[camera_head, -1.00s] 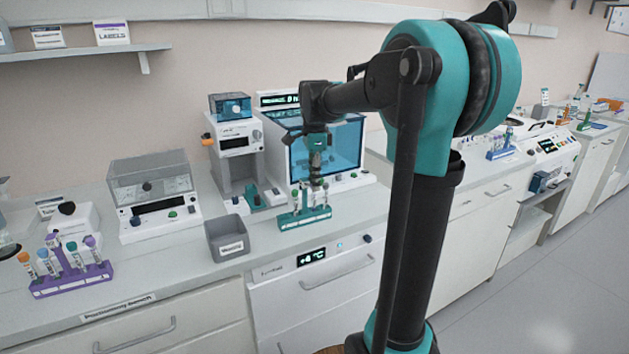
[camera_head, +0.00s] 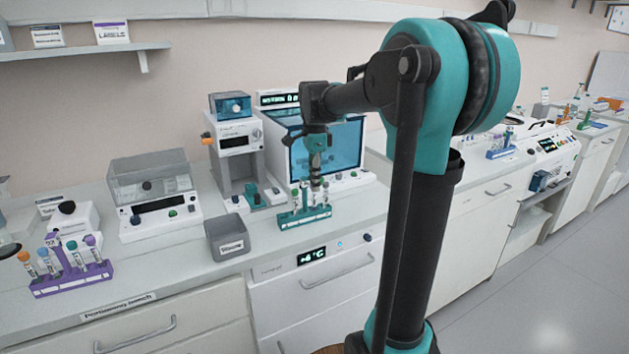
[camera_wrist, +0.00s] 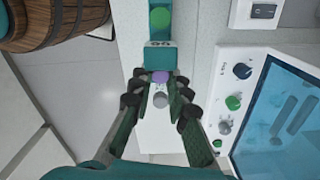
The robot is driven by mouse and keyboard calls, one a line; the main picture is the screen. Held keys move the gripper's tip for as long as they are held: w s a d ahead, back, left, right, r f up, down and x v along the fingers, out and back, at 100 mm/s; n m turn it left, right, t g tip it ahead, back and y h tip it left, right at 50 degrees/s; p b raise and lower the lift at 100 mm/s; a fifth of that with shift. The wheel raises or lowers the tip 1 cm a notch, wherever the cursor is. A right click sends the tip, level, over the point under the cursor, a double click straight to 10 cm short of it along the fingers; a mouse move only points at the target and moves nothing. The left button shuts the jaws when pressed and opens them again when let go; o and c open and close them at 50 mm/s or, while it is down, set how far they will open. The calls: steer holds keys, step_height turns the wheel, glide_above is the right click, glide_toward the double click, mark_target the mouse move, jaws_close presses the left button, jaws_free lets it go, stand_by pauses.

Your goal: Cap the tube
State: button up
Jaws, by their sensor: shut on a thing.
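The teal tube rack (camera_head: 304,218) stands on the bench in front of the blue-windowed machine and holds several upright tubes. My gripper (camera_head: 317,180) points straight down over the rack's right half, its tips low among the tube tops. In the wrist view, my gripper's fingers (camera_wrist: 160,90) flank a small purple round top (camera_wrist: 160,76) and a grey round top (camera_wrist: 160,99). My gripper is shut on what looks like a cap; which top it holds is unclear. A green top (camera_wrist: 160,18) shows further along the rack. The tube under the fingers is hidden.
The blue-windowed machine (camera_head: 340,148) stands close behind the rack. A grey bin (camera_head: 227,238) is to its left. A purple rack (camera_head: 70,282) with several capped tubes stands at the far left. The bench front edge lies just before the teal rack.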

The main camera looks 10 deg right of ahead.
steer(key=shift+f, duration=0.1)
steer(key=o, duration=0.8)
step_height(320, 180, up, 12)
stand_by(0.7)
stand_by(0.5)
